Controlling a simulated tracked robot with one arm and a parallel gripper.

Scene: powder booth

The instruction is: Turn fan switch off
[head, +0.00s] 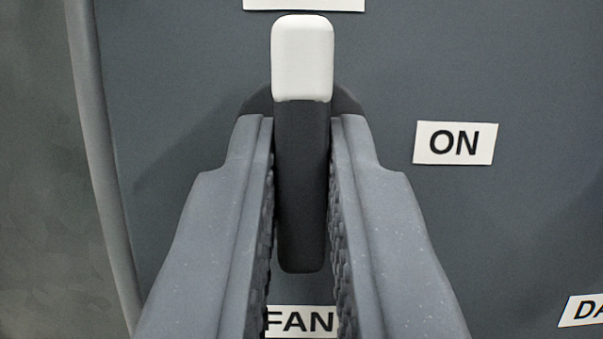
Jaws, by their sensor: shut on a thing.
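The fan switch (302,58) is a dark upright lever with a white upper end. It stands vertical on the grey panel, its white end pointing up at a white label cut off by the top edge, text out of view. The ON label (456,143) is to the right of the lever. The FAN label (300,320) is below it, its sides partly covered by my fingers. My gripper (301,135) has one finger on each side of the lever's dark part and is shut on it. The white end sticks out beyond the fingertips.

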